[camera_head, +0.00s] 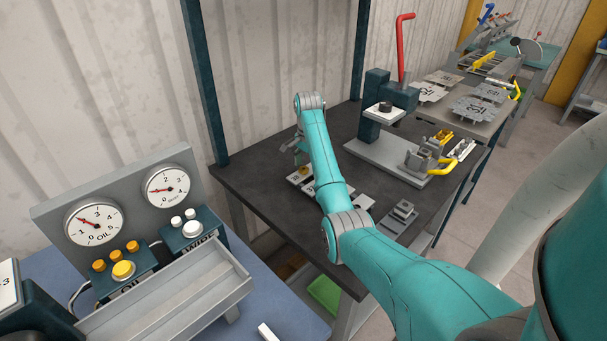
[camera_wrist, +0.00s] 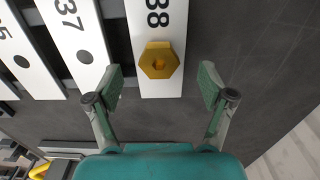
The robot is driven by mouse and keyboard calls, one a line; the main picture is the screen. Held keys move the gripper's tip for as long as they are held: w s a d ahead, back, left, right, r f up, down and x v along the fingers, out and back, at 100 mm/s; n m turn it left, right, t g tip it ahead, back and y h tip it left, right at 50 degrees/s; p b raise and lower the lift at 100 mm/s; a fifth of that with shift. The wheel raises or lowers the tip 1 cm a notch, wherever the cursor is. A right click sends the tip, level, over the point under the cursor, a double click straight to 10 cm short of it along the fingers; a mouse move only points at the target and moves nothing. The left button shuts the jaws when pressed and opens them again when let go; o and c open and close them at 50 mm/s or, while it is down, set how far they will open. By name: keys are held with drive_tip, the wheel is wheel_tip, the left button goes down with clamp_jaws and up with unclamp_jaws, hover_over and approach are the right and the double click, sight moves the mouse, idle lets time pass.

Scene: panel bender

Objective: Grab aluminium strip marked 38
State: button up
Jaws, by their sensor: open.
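The aluminium strip marked 38 (camera_wrist: 160,84) is a white strip in the wrist view, with its printed number near the top edge. A brass hex piece (camera_wrist: 158,61) sits on it near its lower end. My gripper (camera_wrist: 159,83) is open, with one green finger pad on each side of the strip's lower end and a gap to each. In the head view my gripper (camera_head: 300,150) is over the far left part of the dark table, by the white strips, and partly hidden by my arm.
The strip marked 37 (camera_wrist: 80,45) lies to the left of strip 38, with another strip beyond it. Right of strip 38 the dark table (camera_wrist: 250,70) is bare. A press with a red lever (camera_head: 402,50) stands on the table's far right part.

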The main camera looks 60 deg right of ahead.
drive_tip(key=shift+f, duration=0.2)
drive_tip(key=c, duration=1.3)
drive_tip(key=shift+r, duration=0.1)
